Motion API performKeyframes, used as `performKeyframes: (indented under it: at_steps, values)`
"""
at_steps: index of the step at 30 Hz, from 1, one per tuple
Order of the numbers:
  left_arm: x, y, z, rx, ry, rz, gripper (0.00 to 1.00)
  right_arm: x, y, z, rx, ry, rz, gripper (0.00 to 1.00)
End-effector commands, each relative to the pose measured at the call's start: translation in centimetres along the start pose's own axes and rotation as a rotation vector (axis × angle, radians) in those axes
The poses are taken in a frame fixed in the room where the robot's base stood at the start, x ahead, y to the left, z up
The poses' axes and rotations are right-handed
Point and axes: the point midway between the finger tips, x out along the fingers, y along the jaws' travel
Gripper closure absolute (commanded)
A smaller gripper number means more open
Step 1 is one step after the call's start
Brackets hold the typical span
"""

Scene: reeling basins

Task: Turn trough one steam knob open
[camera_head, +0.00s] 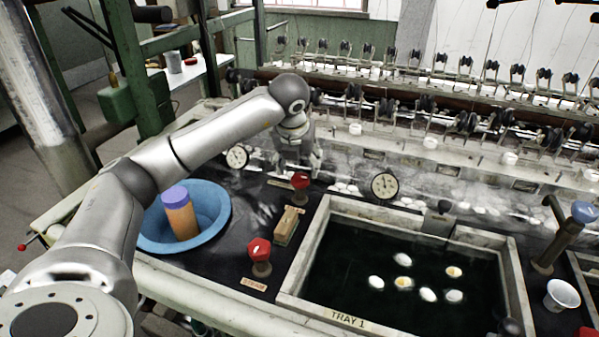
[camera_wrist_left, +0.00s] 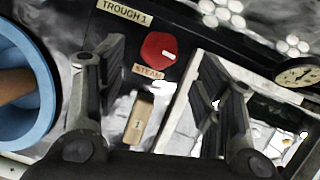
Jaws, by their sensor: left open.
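The trough one steam knob (camera_head: 300,181) is red and stands on the dark bench top, left of the far end of the tray basin. In the left wrist view the red knob (camera_wrist_left: 159,48) carries a white mark, with a STEAM label (camera_wrist_left: 148,72) below it and a TROUGH 1 label (camera_wrist_left: 125,12) above left. My left gripper (camera_head: 304,165) points down over the knob. In the wrist view its two fingers are spread (camera_wrist_left: 163,72), and the knob shows between and beyond them. My right gripper is not in view.
A second red knob (camera_head: 260,249) stands nearer. A wooden block (camera_head: 288,226) lies between the knobs. A blue bowl (camera_head: 219,226) holds an orange cylinder with a purple top (camera_head: 180,216). The TRAY 1 basin (camera_head: 309,240) holds cocoons. Two round gauges (camera_head: 384,185) stand behind.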

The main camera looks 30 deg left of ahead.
Motion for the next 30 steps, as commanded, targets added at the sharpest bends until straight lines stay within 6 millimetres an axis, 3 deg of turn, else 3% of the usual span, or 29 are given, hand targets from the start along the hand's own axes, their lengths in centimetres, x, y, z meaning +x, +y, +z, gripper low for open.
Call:
performKeyframes:
  at_steps: [3, 10, 30]
  values:
    - [-2.7, -0.1, 0.1, 0.000, -0.004, -0.002, 0.39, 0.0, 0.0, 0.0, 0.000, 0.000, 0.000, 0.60]
    - [-5.9, -0.1, 0.1, 0.000, -0.003, -0.002, 0.39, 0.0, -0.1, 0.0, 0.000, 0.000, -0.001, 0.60]
    - [-6.6, 0.0, 0.1, 0.000, -0.001, -0.001, 0.39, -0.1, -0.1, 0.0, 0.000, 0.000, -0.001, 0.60]
